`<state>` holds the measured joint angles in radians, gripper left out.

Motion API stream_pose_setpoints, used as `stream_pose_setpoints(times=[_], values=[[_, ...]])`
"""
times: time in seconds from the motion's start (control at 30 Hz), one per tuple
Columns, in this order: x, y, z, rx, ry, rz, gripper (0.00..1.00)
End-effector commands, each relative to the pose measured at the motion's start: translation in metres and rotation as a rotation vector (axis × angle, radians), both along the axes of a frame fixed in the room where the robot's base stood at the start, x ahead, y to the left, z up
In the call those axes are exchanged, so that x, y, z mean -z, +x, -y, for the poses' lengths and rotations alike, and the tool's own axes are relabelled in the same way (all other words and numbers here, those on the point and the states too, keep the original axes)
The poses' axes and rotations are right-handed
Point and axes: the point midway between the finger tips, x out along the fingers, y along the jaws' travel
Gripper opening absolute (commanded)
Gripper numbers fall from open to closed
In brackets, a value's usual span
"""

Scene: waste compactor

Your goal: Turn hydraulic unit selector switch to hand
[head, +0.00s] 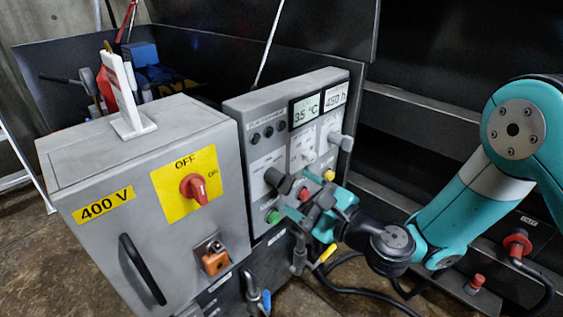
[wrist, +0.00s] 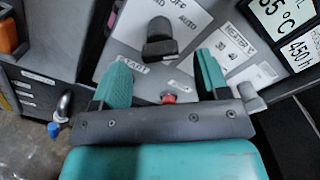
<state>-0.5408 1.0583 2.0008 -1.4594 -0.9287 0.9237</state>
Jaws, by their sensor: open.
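The selector switch in front of my gripper is a black knob (wrist: 160,38) on a light grey label plate with OFF and AUTO markings. In the head view the black knob (head: 277,180) protrudes from the lower left of the grey control panel (head: 238,104). Which mark it points to, I cannot tell. My gripper (wrist: 164,66) is open, its two teal fingers spread either side of the knob's line and apart from it. The knob appears just beyond the fingertips. In the head view my gripper (head: 302,196) is close to the panel face and partly covers its lower part.
A red button (wrist: 168,97) shows between my fingers. A heater switch (wrist: 252,97) is close to my right finger. A yellow button (head: 329,175) and a green button (head: 274,217) are near my gripper. The 400 V cabinet (head: 150,245) with a red OFF switch (head: 194,188) stands left.

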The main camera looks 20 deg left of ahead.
Motion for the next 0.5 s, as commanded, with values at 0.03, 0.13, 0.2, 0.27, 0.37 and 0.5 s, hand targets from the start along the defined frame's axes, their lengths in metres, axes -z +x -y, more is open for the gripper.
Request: stream_pose_setpoints(times=[0.03, 0.13, 0.2, 0.27, 0.37, 0.5], values=[[-0.005, 0.002, -0.010, -0.006, 0.000, 0.003, 0.68], [-0.004, 0.010, -0.028, -0.004, 0.002, 0.005, 0.68], [-0.001, 0.014, -0.037, -0.004, 0.000, 0.005, 0.68], [-0.001, 0.016, -0.043, -0.004, 0.000, 0.003, 0.68], [0.000, 0.020, -0.050, -0.002, 0.000, 0.002, 0.68], [0.000, 0.022, -0.053, 0.000, 0.000, 0.000, 0.68]])
